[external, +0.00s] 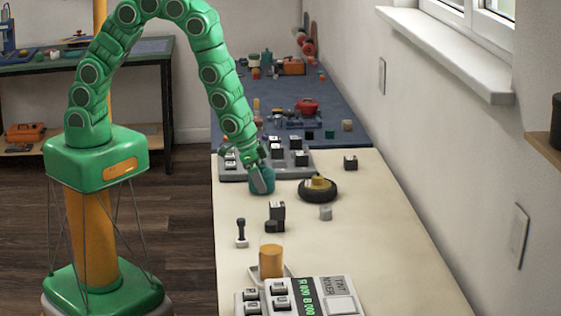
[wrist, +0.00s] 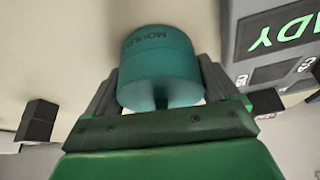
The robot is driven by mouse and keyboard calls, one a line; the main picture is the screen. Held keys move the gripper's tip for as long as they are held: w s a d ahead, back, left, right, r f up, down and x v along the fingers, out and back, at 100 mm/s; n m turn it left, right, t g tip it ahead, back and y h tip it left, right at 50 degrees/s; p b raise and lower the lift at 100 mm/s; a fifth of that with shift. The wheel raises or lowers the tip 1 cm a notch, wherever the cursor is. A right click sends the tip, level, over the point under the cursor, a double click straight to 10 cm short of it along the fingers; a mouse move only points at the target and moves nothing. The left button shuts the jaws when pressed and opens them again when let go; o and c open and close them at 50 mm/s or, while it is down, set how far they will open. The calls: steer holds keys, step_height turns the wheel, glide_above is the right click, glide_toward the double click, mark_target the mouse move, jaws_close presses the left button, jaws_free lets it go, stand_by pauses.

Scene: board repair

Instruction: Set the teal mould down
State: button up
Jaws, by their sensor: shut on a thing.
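The teal mould (wrist: 160,58) is a short cylinder with dark lettering on its side, seen in the wrist view between the two grey fingers. My gripper (wrist: 160,90) is shut on it. In the external view the mould (external: 263,182) shows at the end of my green arm, low over the cream bench and partly covered by my gripper (external: 262,178). I cannot tell whether its underside touches the bench.
A grey tray with dark blocks (external: 235,172) is just behind the mould. A black ring with a yellow piece (external: 318,188) is to its right. Dark blocks (external: 277,212) stand in front. An orange cylinder (external: 271,262) and a keypad device (external: 340,305) are nearer.

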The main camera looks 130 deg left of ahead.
steer(key=shift+f, duration=0.1)
steer(key=o, duration=0.9)
steer(key=shift+v, duration=6.1)
